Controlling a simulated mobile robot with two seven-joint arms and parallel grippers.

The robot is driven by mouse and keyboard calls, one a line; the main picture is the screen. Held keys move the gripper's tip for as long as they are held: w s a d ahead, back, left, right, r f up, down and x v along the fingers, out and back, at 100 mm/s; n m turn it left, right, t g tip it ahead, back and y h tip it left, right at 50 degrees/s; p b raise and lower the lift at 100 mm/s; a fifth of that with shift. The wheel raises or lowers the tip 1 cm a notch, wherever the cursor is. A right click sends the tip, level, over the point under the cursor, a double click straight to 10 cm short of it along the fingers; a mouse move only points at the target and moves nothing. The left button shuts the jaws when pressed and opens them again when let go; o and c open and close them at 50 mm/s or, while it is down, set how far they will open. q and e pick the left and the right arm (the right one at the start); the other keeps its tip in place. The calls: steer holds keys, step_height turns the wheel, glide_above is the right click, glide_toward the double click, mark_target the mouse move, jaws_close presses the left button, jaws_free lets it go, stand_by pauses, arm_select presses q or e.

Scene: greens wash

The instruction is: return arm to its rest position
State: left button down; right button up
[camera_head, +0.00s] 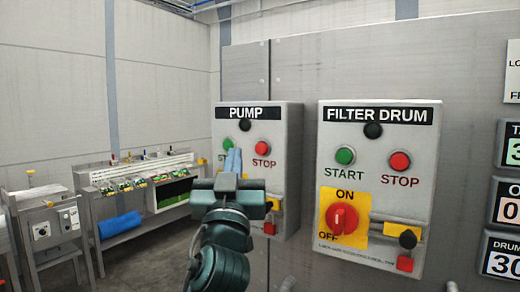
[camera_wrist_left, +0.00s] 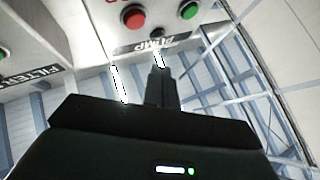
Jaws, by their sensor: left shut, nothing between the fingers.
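My left gripper (camera_head: 233,160) is shut and empty in front of the pump panel (camera_head: 222,113), its fingers pointing toward it. In the head view the fingertips overlap the area just below the green start button (camera_head: 228,144), and the hand hides the panel's lower left. The red stop button (camera_head: 262,147) is uncovered. In the left wrist view the shut fingers (camera_wrist_left: 158,75) point toward the upside-down PUMP label (camera_wrist_left: 155,46). The red button (camera_wrist_left: 133,17) and green button (camera_wrist_left: 188,10) lie beyond it. I cannot tell the exact gap to the panel. My right gripper is not in view.
The filter drum panel (camera_head: 380,190) stands to the right, with a red rotary switch (camera_head: 342,217) on yellow. Displays (camera_head: 505,205) are at the right edge. A wash bench (camera_head: 135,215) and a smaller metal stand (camera_head: 45,220) are at the left. Open floor lies between bench and panels.

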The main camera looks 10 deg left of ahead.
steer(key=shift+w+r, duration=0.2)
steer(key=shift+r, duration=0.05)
arm_select(q)
step_height(320, 180, down, 29)
steer(key=d+m+g+h, duration=0.1)
steer(key=m+g+h, duration=0.4)
steer(key=g+h, duration=0.15)
steer(key=s+d+f+g+h+p, duration=0.1)
steer(key=s+f+g, duration=0.6)
steer(key=s+f, duration=1.6)
step_height(320, 180, down, 3)
steer(key=shift+s+r+g+h, duration=0.1)
steer(key=shift+s+g+h, duration=0.25)
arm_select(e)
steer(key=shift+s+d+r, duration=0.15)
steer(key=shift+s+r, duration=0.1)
